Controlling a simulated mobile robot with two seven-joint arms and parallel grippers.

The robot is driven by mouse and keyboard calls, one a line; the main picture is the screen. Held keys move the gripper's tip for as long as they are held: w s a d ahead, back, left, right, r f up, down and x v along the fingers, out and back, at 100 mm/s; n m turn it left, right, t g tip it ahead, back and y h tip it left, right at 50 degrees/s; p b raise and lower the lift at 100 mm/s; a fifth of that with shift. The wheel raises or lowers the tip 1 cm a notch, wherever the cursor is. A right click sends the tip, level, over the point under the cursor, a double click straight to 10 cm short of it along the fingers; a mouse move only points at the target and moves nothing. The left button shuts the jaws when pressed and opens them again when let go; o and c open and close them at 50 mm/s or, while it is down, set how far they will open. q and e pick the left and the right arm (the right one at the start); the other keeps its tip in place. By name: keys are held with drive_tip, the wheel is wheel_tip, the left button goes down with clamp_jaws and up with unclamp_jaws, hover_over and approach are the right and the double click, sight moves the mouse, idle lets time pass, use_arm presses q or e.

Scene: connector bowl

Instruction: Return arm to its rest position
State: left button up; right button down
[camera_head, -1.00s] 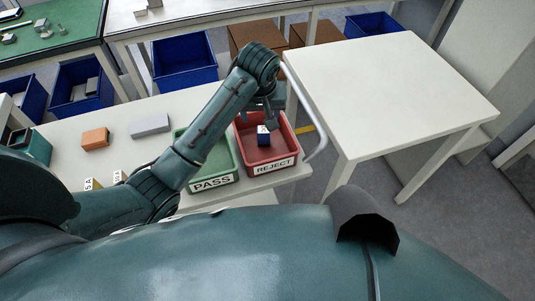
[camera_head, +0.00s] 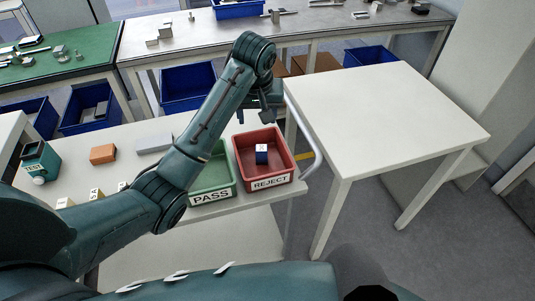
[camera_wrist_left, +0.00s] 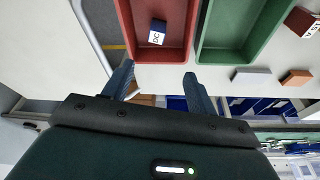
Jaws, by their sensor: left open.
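My left gripper (camera_head: 266,116) is open and empty. It hangs above the back edge of the red REJECT bin, apart from the bin's contents. In the left wrist view its two fingers (camera_wrist_left: 158,80) are spread with nothing between them. A small blue block with a white labelled face (camera_head: 262,154) lies inside the red REJECT bin (camera_head: 284,146); it also shows in the left wrist view (camera_wrist_left: 157,32). The green PASS bin (camera_head: 225,178) stands left of it, partly hidden by my left arm. My right gripper is not in view.
An orange block (camera_head: 103,154), a grey block (camera_head: 155,142) and a teal TEST box (camera_head: 40,160) stand on the white cart at left. A bare white table (camera_head: 390,120) is at right. Blue bins (camera_head: 188,86) sit under the back bench (camera_head: 330,22).

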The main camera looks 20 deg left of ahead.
use_arm(q)
drive_tip(key=shift+m+h, duration=0.4)
drive_tip(key=shift+m, duration=0.5)
drive_tip(key=s+f, duration=0.4)
drive_tip(key=f, duration=0.1)
drive_tip(key=s+f, duration=0.2)
drive_tip(key=s, duration=0.1)
drive_tip(key=shift+d+f, duration=0.25)
drive_tip(key=s+a+f+m, duration=0.2)
drive_tip(key=s, duration=1)
drive_tip(key=s+a+f+m, duration=0.1)
drive_tip(key=s+f+m, duration=0.15)
drive_tip(key=s, duration=0.95)
drive_tip(key=w+d+f+t+h, duration=0.1)
drive_tip(key=w+d+f+t, duration=0.1)
drive_tip(key=f, duration=0.3)
drive_tip(key=w+d+f+t+h, duration=0.2)
drive_tip(key=w+d+f+t, duration=0.1)
drive_tip(key=f+t, duration=0.2)
drive_tip(key=shift+w+f, duration=0.2)
